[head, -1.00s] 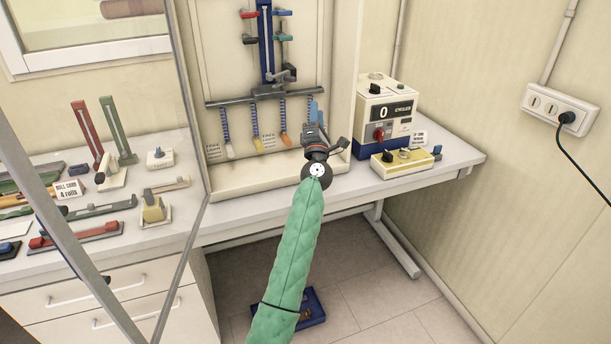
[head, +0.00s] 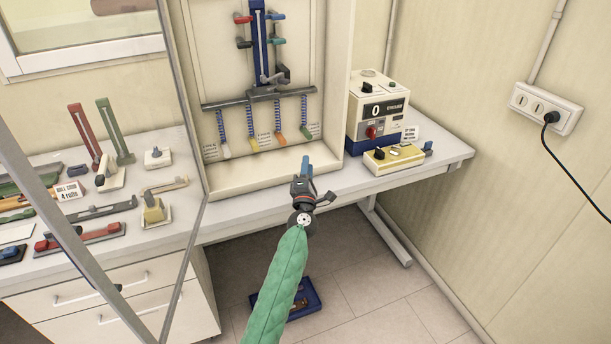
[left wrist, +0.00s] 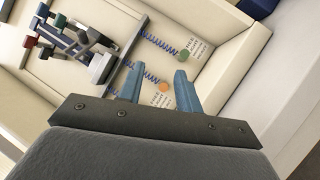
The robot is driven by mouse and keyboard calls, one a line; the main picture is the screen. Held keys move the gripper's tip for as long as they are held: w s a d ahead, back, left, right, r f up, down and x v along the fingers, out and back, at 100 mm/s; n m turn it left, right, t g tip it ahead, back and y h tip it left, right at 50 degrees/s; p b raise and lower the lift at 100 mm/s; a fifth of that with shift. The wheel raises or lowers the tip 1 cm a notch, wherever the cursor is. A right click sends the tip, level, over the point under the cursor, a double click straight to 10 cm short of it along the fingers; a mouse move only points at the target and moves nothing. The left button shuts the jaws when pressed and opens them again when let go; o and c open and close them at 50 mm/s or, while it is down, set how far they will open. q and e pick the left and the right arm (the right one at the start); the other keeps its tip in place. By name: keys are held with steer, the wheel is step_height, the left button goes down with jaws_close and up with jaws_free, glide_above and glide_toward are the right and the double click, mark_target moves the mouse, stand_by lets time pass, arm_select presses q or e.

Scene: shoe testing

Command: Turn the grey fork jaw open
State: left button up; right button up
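A grey jaw-like part (head: 277,77) sits at the foot of the blue upright column (head: 263,42) inside the open cabinet, just above a dark crossbar. I take it for the fork jaw; how far it is turned I cannot tell. It also seems to show as the grey piece in the left wrist view (left wrist: 101,66). My left gripper (head: 307,170), on the green-sleeved arm, is in front of the cabinet's lower edge, below and apart from the jaw. In the left wrist view its two blue fingers (left wrist: 158,86) are spread with nothing between them. My right gripper is not visible.
Several springs with coloured ends hang from the crossbar (head: 255,99). Red, blue and green levers flank the column. A meter box (head: 377,106) and a yellow box (head: 394,158) stand to the right. Tools crowd the bench at left. A blue tray (head: 306,301) lies on the floor.

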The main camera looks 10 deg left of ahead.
arm_select(q)
steer(key=shift+s+f+g+p, duration=0.15)
steer(key=shift+s+f+p, duration=0.1)
steer(key=shift+s+f, duration=0.4)
steer(key=shift+s+f+g+p, duration=0.2)
steer(key=shift+s+f, duration=0.1)
steer(key=shift+f, duration=0.5)
